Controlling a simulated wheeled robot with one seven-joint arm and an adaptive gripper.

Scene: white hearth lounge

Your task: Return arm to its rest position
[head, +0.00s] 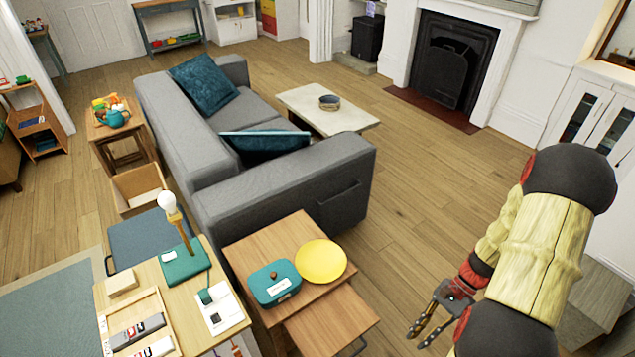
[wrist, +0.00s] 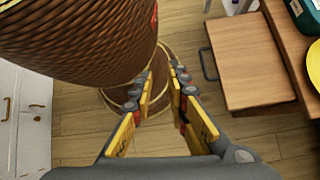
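My arm rises on the right side of the head view, with pale tan links and black joints. My gripper (head: 428,331) hangs low, pointing down and left over the wooden floor. In the wrist view my gripper (wrist: 163,75) has its two fingers apart, with yellow inner sides and nothing between them. A large brown ribbed part fills the upper left of the wrist view and hides much of the floor.
A small wooden side table (head: 278,240) holds a teal box (head: 274,284) and a yellow plate (head: 321,261), left of my gripper. A lower wooden table (head: 331,322) stands nearer; it also shows in the wrist view (wrist: 245,62). A grey sofa (head: 270,190) lies beyond. Floor (head: 430,210) toward the fireplace is clear.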

